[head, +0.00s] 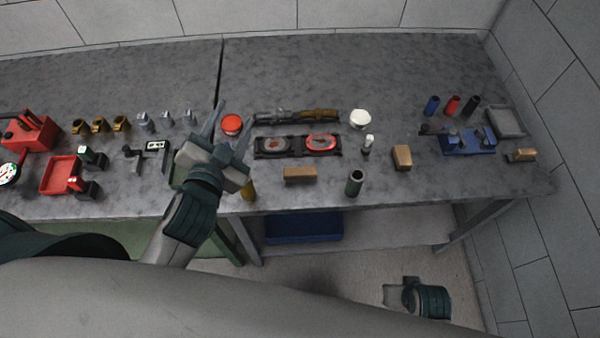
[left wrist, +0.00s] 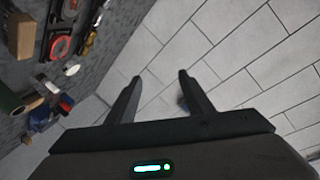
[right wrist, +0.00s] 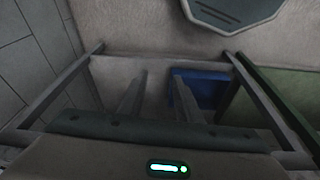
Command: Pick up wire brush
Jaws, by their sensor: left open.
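I cannot tell for sure which item is the wire brush. Candidates in the head view are a brown block (head: 300,174) near the table's front edge, an upright tan block (head: 402,157) to its right, and a small tan-topped item (head: 521,155) at the far right. My left gripper (head: 232,119) is open and empty, above the table left of the brown block, beside the red round lid (head: 231,125). In the left wrist view its fingers (left wrist: 160,75) are apart, with wall tiles beyond. My right gripper (right wrist: 160,76) is open and empty, low in front of the table.
The grey table (head: 330,75) has clear room at the back. A black tray (head: 268,155) with round parts, a dark green cylinder (head: 354,183), a white jar (head: 360,119) and a blue fixture (head: 467,141) stand on it. A blue bin (head: 304,228) sits below.

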